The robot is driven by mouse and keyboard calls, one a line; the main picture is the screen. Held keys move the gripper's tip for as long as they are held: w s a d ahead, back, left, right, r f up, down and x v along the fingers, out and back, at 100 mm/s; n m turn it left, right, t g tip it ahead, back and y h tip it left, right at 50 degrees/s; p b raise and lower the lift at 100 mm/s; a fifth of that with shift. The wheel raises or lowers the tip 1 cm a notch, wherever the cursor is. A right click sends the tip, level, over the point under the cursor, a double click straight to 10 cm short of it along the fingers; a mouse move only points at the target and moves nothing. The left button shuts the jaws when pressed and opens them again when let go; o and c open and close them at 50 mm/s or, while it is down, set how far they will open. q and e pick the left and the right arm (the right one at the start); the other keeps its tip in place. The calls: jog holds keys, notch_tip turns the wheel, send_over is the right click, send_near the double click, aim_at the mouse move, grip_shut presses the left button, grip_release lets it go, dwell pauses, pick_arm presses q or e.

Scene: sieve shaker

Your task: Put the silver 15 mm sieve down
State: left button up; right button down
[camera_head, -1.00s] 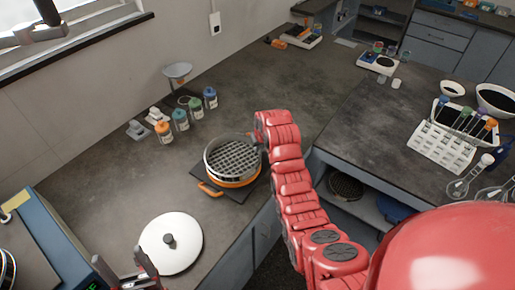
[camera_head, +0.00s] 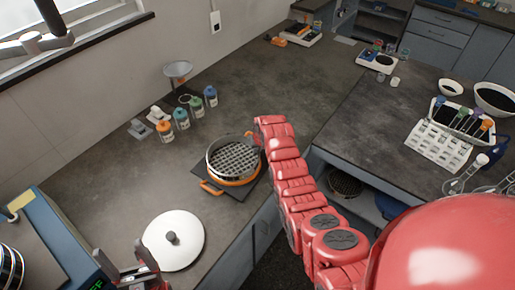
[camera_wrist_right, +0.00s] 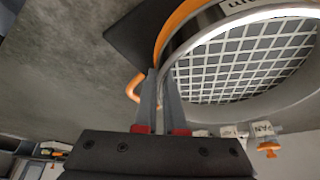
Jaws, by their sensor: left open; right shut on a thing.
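The silver sieve (camera_head: 235,158) is a round ring with a mesh floor. It sits level on top of an orange ring (camera_head: 240,183), above a dark square base (camera_head: 205,178) with an orange handle (camera_head: 210,188). In the right wrist view, the sieve's mesh (camera_wrist_right: 240,65) and part of a rim label show at the upper right. My right gripper (camera_wrist_right: 160,80) is shut on the sieve's wall; in the head view its tips are largely hidden by my red arm. My left gripper (camera_head: 138,275) is open and empty at the bottom left, near the white lid.
Several capped bottles (camera_head: 182,120) stand behind the sieve, by the wall. A blue machine (camera_head: 45,240) is at the lower left. A white tube rack (camera_head: 443,140) stands on the right counter.

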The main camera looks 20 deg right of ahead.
jog(key=c, duration=1)
grip_release()
jog(key=shift+f, duration=0.1)
